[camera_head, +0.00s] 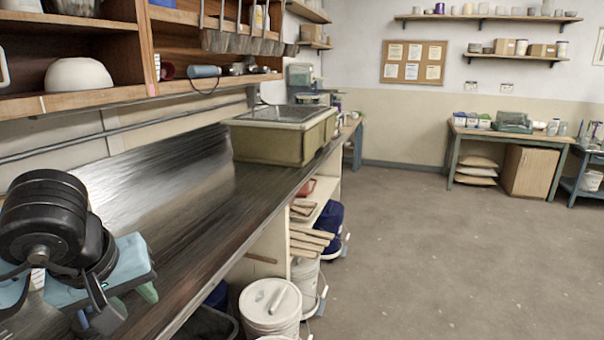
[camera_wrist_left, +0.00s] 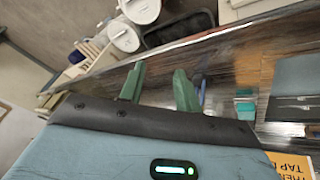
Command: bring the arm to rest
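My left arm comes in at the lower left of the head view, over the near end of the dark metal counter (camera_head: 190,215). Its blue-grey left gripper (camera_head: 118,300) shows there partly, with a green finger at its right side. In the left wrist view the two green fingers of the left gripper (camera_wrist_left: 159,88) stand apart, with dark counter visible between them and nothing held. I cannot tell the exact height of the fingers above the counter. My right gripper is in neither view.
A boxy sink-like basin (camera_head: 280,135) stands on the counter's far part. Wooden shelves (camera_head: 135,45) hang above its left side. White lidded buckets (camera_head: 270,308) stand on the floor by the counter's edge. The grey floor (camera_head: 430,250) to the right is clear.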

